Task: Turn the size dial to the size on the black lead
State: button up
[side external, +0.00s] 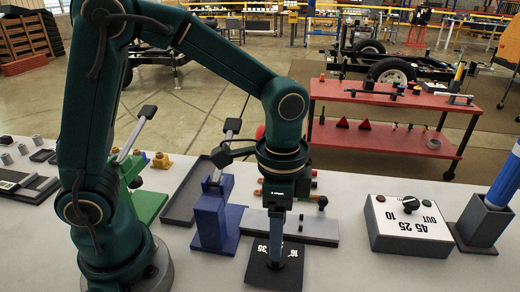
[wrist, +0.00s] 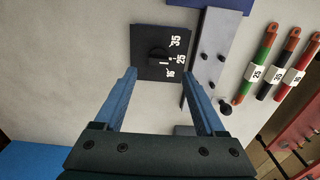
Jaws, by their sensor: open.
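The size dial is a dark knob (wrist: 158,55) on a black square plate (wrist: 146,34), with white numbers 35, 25 and 16 along its right side. A short white mark on the knob points right, roughly toward 25. The black lead (wrist: 279,68) is the middle of three leads, with orange-brown ends and a white tag that appears to read 35. My gripper (wrist: 160,72) is open, its blue fingers spread either side of the knob in the wrist view. In the side view my gripper (side external: 276,258) is low over the plate (side external: 262,276) and hides the knob.
A green lead (wrist: 247,88) tagged 25 and a red lead (wrist: 306,58) tagged 16 flank the black one. A grey bar with bolts (wrist: 212,60) lies beside the plate. A white box (side external: 408,240) with another knob stands to the right, a blue stand (side external: 212,222) to the left.

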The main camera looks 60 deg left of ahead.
jog(key=shift+s+d+f, duration=0.1)
jog(key=shift+f, duration=2.55)
grip_shut()
